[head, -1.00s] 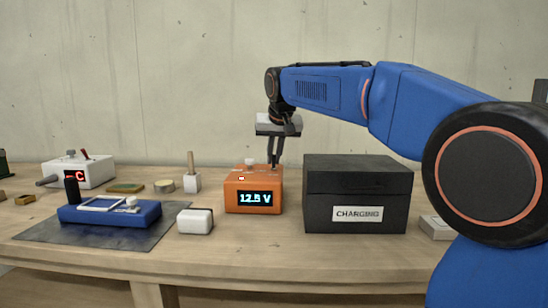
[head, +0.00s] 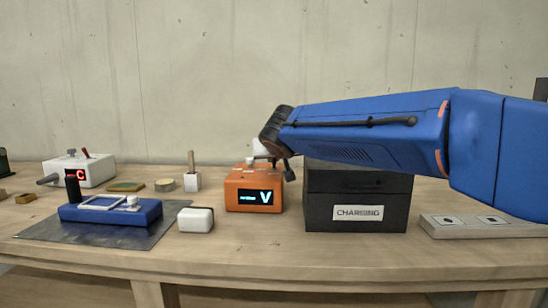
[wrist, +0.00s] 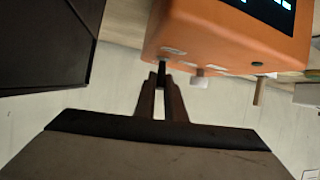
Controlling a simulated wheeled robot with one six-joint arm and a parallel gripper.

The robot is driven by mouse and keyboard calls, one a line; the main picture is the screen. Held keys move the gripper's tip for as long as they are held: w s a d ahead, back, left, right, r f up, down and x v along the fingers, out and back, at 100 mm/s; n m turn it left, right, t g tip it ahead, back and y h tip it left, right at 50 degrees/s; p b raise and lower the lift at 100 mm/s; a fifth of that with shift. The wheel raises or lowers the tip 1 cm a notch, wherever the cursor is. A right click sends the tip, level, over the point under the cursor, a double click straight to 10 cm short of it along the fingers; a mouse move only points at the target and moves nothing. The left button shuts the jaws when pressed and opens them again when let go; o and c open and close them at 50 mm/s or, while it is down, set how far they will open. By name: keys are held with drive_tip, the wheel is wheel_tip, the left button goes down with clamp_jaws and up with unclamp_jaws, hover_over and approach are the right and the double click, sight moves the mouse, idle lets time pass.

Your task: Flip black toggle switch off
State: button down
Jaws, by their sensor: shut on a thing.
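The orange box (head: 238,200) stands on the bench in the head view, with a lit display showing a large V. In the wrist view the orange box (wrist: 215,35) is at the top, seen close up. The black toggle switch (wrist: 161,76) sticks out of its face beside a small label. My gripper (wrist: 161,80) is shut on the switch, with one fingertip on each side. In the head view my arm covers most of the gripper, and the switch cannot be made out. A pale knob (wrist: 198,77) sits beside the switch on the same face.
A black box marked CHARGING (head: 330,213) stands close to the right of the orange box. A white block (head: 195,221) and a blue device (head: 110,214) are to the left. A white box with a red display (head: 98,171) is farther left.

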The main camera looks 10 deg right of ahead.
drive_tip(key=shift+s+a+f+t, duration=0.15)
drive_tip(key=shift+s+t, duration=0.15)
drive_tip(key=shift+t, duration=0.6)
drive_tip(key=c, duration=1.8)
unclamp_jaws()
drive_tip(key=v, duration=1.7)
drive_tip(key=shift+s+a, duration=0.15)
drive_tip(key=shift+a, duration=0.05)
drive_tip(key=shift+s, duration=0.1)
